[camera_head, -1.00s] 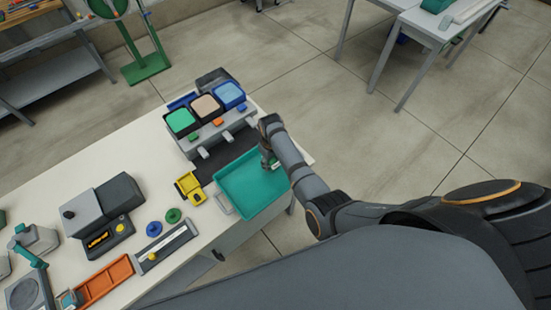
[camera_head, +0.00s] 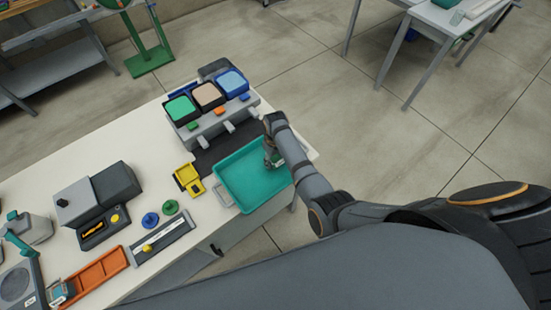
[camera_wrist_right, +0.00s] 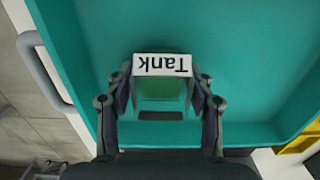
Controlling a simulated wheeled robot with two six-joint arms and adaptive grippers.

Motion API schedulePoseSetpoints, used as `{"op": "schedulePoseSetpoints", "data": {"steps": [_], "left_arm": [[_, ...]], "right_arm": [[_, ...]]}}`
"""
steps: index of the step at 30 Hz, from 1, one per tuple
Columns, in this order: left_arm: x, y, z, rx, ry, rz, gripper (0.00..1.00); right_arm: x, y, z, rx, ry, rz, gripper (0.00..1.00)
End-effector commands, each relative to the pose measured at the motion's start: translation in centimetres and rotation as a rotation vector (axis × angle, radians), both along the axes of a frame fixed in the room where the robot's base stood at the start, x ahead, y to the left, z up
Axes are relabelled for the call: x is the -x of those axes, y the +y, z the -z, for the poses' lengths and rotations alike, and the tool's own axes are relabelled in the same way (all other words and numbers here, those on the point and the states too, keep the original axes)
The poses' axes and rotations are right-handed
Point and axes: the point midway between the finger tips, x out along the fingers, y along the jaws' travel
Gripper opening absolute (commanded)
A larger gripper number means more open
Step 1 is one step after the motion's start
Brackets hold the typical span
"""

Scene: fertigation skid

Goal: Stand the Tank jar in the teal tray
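The teal tray (camera_head: 232,190) lies on the near right part of the white bench in the head view. Its floor also fills much of the right wrist view (camera_wrist_right: 80,40). My right gripper (camera_head: 273,157) is low over the tray's right side. In the right wrist view the gripper (camera_wrist_right: 162,92) has its fingers against both sides of the green Tank jar (camera_wrist_right: 162,105), whose white label reads "Tank" upside down. The jar shows only partly in the head view, behind the fingers. Whether its base touches the tray floor is not clear. My left gripper is not in view.
Green, beige and blue topped containers (camera_head: 208,96) stand in a grey rack behind the tray. A yellow object (camera_head: 188,179) is close to the tray's left edge. An orange tray (camera_head: 95,277) and a grey device (camera_head: 90,200) are farther left.

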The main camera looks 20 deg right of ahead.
Motion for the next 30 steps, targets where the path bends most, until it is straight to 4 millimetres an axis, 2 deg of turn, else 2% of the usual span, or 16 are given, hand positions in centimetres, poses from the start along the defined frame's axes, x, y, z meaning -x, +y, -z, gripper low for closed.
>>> {"op": "schedulePoseSetpoints", "data": {"steps": [2,10,13,24,27,30], "left_arm": [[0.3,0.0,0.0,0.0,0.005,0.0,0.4],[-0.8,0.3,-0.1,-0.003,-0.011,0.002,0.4],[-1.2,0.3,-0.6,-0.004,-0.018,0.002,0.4],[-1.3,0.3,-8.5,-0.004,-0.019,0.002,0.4],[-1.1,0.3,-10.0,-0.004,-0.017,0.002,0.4],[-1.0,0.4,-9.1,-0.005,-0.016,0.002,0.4]], "right_arm": [[0.0,0.0,0.0,0.0,0.0,0.0,0.69],[0.0,0.0,-0.1,0.001,-0.001,0.0,0.69],[-0.1,0.0,-0.8,0.0,-0.002,0.0,0.69],[-0.1,0.0,-8.2,0.0,-0.002,0.0,0.69],[-0.1,0.0,-10.3,0.0,-0.002,0.0,0.69],[-0.2,0.0,-11.0,0.001,-0.004,-0.001,0.69]]}}
